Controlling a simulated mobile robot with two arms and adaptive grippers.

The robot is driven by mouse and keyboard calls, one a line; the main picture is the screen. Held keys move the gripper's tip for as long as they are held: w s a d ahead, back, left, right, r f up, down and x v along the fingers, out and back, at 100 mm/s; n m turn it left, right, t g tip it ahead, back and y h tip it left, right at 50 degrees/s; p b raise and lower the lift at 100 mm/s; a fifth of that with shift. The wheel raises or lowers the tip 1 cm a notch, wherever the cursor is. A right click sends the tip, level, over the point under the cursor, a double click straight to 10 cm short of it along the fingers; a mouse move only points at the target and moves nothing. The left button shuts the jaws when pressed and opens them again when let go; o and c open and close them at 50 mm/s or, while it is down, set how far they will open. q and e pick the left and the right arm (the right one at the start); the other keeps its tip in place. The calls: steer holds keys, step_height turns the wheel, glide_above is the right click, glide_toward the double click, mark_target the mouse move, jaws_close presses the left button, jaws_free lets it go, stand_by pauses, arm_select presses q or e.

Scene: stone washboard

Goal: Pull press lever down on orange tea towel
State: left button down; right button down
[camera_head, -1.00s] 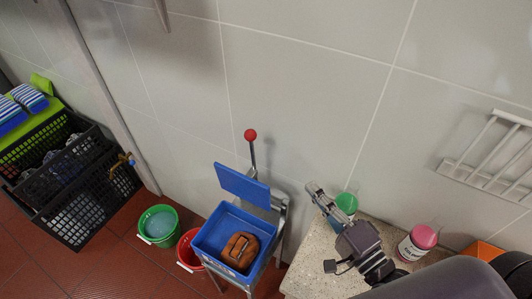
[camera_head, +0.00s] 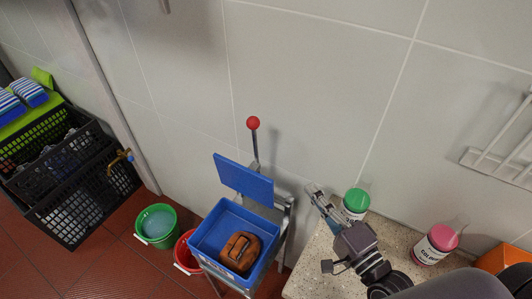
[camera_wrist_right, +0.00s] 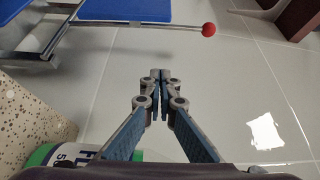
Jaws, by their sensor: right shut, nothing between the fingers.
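The press lever is a thin metal rod with a red ball knob (camera_head: 253,122), standing upright behind the blue press plate (camera_head: 243,177). Below the plate, the orange-brown folded towel (camera_head: 240,252) lies in the blue tray (camera_head: 205,245). My right gripper (camera_head: 312,190) is shut and empty, to the right of the press and below knob height in the picture. In the right wrist view, the shut fingertips (camera_wrist_right: 160,75) are apart from the red knob (camera_wrist_right: 209,30), which is at the upper right. My left gripper is not in view.
A speckled stone counter (camera_head: 312,272) carries a green-capped bottle (camera_head: 356,201) close beside my right gripper and a pink-capped bottle (camera_head: 437,242). Green (camera_head: 157,226) and red (camera_head: 184,255) buckets stand left of the press. Black crates (camera_head: 85,205) are at far left. A white rack (camera_head: 500,160) hangs at right.

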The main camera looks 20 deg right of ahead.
steer(key=p+x, duration=0.1)
steer(key=x, duration=0.7)
steer(key=p+x, duration=0.2)
steer(key=x, duration=0.7)
steer(key=shift+w+a+r, duration=0.15)
steer(key=shift+w+r, duration=0.05)
steer(key=shift+r, duration=0.05)
steer(key=a, duration=0.1)
steer(key=s+a+p, duration=0.1)
steer(key=a, duration=0.1)
steer(key=shift+s+a+f+p, duration=0.25)
steer(key=shift+s+f+p, duration=0.05)
steer(key=shift+p, duration=0.1)
